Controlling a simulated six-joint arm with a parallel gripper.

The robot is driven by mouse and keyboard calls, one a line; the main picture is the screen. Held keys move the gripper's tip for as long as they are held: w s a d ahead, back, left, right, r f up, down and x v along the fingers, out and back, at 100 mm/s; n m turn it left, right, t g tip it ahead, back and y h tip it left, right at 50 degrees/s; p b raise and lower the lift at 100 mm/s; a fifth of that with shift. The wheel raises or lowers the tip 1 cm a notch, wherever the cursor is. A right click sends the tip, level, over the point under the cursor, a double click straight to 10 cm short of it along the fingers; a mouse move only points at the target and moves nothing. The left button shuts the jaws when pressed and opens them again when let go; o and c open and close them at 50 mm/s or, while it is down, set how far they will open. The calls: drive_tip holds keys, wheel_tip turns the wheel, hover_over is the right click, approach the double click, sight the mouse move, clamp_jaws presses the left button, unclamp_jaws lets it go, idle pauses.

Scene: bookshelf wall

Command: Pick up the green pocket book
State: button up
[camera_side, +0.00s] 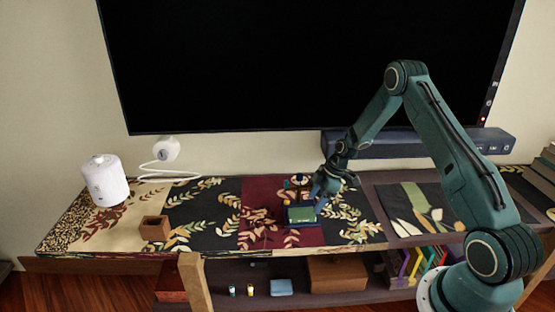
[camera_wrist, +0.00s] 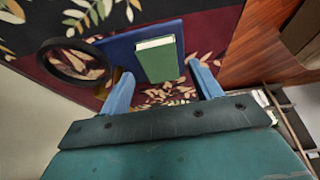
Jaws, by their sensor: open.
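The green pocket book (camera_wrist: 158,60) lies on a flat dark blue thing (camera_wrist: 115,45), seen in the wrist view. In the side view the green book (camera_side: 301,214) is on the patterned cloth near the table's front edge. My gripper (camera_side: 319,200) is just above and to the right of it. In the wrist view its two blue fingers (camera_wrist: 160,75) are apart, with the near end of the book showing between and beyond their tips. The fingers do not visibly grip the book.
A black ring-shaped thing (camera_wrist: 75,62) is beside the blue thing. A small brown box (camera_side: 155,228) and a white rounded device (camera_side: 105,180) stand at the left. A dark soundbar (camera_side: 400,143) lies behind. Cloth between the box and book is clear.

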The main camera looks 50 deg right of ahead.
sight(307, 212)
drive_tip(key=shift+w+x, duration=0.2)
drive_tip(key=shift+x, duration=2.35)
drive_tip(key=shift+r, duration=0.1)
drive_tip(key=c, duration=0.8)
drive_tip(key=shift+o, duration=0.2)
drive_tip(key=shift+r, duration=0.1)
wheel_tip(307, 212, up, 20)
